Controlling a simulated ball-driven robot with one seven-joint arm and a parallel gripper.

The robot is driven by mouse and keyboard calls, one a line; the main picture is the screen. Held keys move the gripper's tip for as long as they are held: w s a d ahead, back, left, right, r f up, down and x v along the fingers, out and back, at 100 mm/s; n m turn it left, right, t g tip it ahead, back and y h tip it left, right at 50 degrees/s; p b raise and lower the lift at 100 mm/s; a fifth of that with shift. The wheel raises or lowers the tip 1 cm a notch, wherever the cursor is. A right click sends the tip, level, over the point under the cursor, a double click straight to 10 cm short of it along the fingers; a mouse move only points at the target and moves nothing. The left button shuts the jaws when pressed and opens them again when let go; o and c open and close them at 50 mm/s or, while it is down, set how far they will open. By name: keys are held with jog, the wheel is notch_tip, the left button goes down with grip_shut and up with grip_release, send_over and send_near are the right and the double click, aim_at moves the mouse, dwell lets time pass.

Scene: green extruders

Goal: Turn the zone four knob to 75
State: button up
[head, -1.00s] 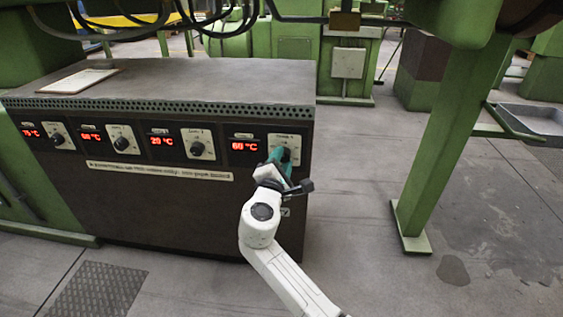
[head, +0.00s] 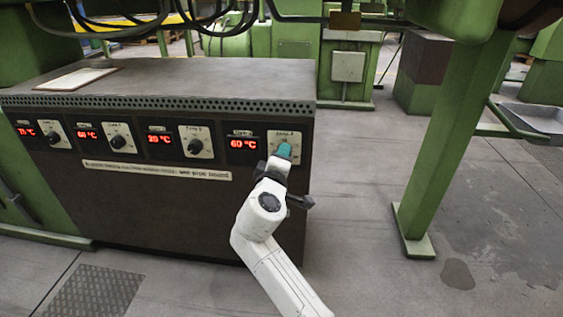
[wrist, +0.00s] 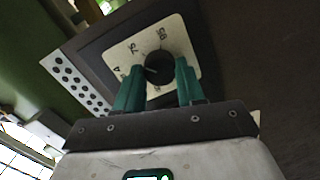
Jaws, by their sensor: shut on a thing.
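The zone four knob is the rightmost one on the dark control panel.
Three more displays and knobs, such as the zone three knob (head: 195,146), line the panel to the left. A clipboard (head: 80,78) lies on the cabinet top (head: 200,80). A green post (head: 440,150) stands to the right, with open floor (head: 360,170) between.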

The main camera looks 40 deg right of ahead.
jog(key=shift+f+m+b, duration=0.1)
jog(key=shift+m+b, duration=0.2)
jog(key=shift+m, duration=0.6)
jog(key=o, duration=1)
jog(key=shift+o, duration=0.2)
jog(key=p+v, duration=0.3)
jog(key=v, duration=0.8)
jog(key=shift+s+d, duration=0.1)
jog(key=shift+d, duration=0.05)
